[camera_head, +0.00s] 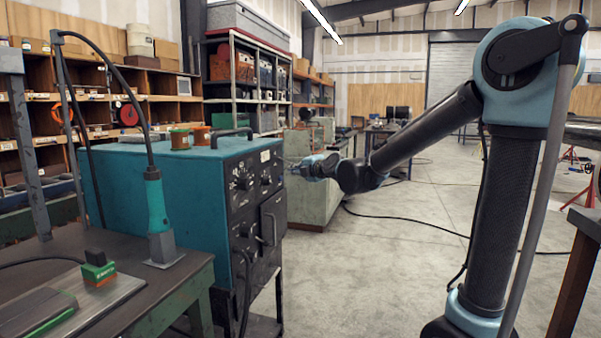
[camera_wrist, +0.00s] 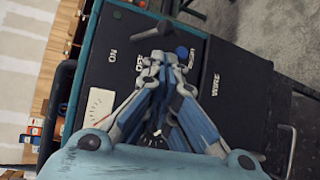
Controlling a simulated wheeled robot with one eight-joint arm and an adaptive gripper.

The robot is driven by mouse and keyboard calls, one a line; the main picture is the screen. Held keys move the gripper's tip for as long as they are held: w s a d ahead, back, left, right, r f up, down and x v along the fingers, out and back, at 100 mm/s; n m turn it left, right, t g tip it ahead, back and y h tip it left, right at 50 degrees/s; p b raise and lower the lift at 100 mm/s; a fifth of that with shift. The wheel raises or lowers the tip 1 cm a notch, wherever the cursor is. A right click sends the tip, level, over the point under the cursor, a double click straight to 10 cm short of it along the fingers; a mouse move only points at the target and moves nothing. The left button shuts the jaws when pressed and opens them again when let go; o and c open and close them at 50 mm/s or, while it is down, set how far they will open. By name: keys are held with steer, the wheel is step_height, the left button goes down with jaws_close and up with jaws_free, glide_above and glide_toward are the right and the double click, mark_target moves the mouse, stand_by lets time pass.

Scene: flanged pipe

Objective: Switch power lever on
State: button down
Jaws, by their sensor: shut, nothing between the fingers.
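The teal power unit (camera_head: 140,185) stands at left centre in the head view, with knobs and dials on its black front panel (camera_head: 255,195). My gripper (camera_head: 289,167) is in front of the upper part of this panel. In the wrist view the panel (camera_wrist: 240,85) carries ON and OFF marks, and my gripper (camera_wrist: 160,58) is shut with nothing held, its fingertips close to the OFF mark. A dark grey bar (camera_wrist: 132,24), seemingly the power lever, shows just beyond the fingertips. I cannot tell whether they touch it. The fingers hide part of the panel.
A workbench (camera_head: 185,270) with a green-ended block (camera_head: 98,270) is at the lower left. A black cable (camera_head: 107,75) arches above it. Shelves (camera_head: 250,75) stand behind the unit. A pale cabinet (camera_head: 315,195) is behind my gripper. The concrete floor at centre is open.

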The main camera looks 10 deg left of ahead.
mark_target(287, 162)
steer(key=shift+x, duration=2.9)
steer(key=shift+d, duration=0.25)
